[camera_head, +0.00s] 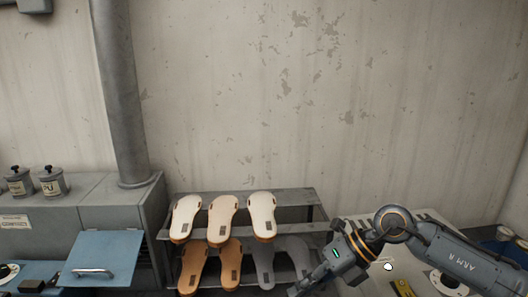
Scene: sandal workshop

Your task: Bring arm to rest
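My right arm, marked ARM R, reaches in from the right edge. Its gripper (303,288) hangs low at the bottom edge, just in front of the right end of the sole rack. The fingers are small and partly blurred into the dark background, so I cannot tell whether they are open or shut. I see nothing clearly held. My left gripper is not in view.
A metal rack (290,198) holds three pale soles (222,218) above, with tan soles (194,268) and grey soles (264,262) below. A grey machine (112,208) with a blue flap (98,256) stands left. A pale worktop (425,216) lies under my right arm.

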